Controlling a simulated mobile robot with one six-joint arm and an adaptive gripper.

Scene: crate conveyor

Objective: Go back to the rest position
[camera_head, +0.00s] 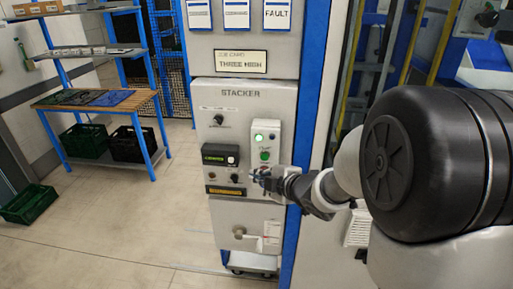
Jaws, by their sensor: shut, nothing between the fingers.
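My gripper (259,176) is in the head camera view, at the end of my arm reaching in from the right. It is shut and empty, in front of the lower part of the grey stacker control panel (215,106). The panel carries a dark display box with green text (214,154), a black knob (219,119) and a white button box (266,127) with a lit green lamp. The gripper covers the area just below the button box. I cannot tell whether the fingertips touch the panel.
A blue-framed shelf (144,95) stands at the left, with a dark green crate (85,139) and a black crate beneath it. Another green crate (30,204) lies on the floor at far left. Blue and yellow machine frames stand behind my arm. The floor left of the panel is clear.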

